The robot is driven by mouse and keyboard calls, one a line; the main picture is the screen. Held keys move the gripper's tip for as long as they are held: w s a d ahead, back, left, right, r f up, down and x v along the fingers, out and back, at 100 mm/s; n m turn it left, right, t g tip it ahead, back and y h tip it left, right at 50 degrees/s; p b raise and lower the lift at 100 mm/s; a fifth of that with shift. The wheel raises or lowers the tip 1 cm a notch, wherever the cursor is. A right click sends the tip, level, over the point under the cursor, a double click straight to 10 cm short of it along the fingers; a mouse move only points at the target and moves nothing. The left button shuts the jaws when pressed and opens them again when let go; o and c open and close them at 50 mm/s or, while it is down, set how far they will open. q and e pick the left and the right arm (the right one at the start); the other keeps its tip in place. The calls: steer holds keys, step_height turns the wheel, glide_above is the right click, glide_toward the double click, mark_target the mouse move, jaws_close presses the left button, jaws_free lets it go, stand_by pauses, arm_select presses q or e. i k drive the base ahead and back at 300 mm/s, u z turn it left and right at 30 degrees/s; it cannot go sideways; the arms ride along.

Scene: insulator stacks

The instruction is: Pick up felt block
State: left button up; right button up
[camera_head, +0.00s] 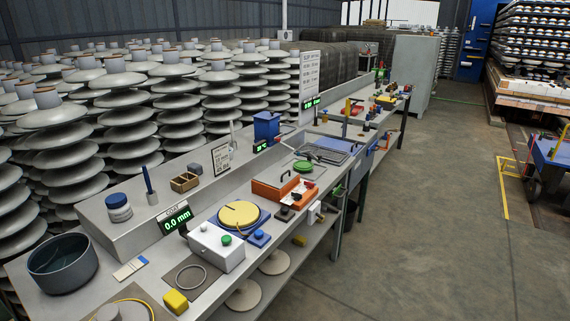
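No object is plainly marked as the felt block, and I cannot tell its material from here. A small yellow block (175,301) sits at the bench's front edge, below the white box with buttons. A small flat white-and-blue piece (130,269) lies on the bench right of the dark bowl. A small brown wooden block or box (185,181) stands on the raised back shelf. Neither of my grippers shows in the head view.
The long grey bench (205,290) runs away to the right. On it are a dark bowl (63,263), a white box (216,248), a yellow disc (239,214), an orange tray (283,193) and a display reading 0.0 mm (177,219).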

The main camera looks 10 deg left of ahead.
mark_target(194, 167)
steer(key=z, duration=1.05)
steer(key=i, duration=3.45)
steer(key=u, duration=4.2)
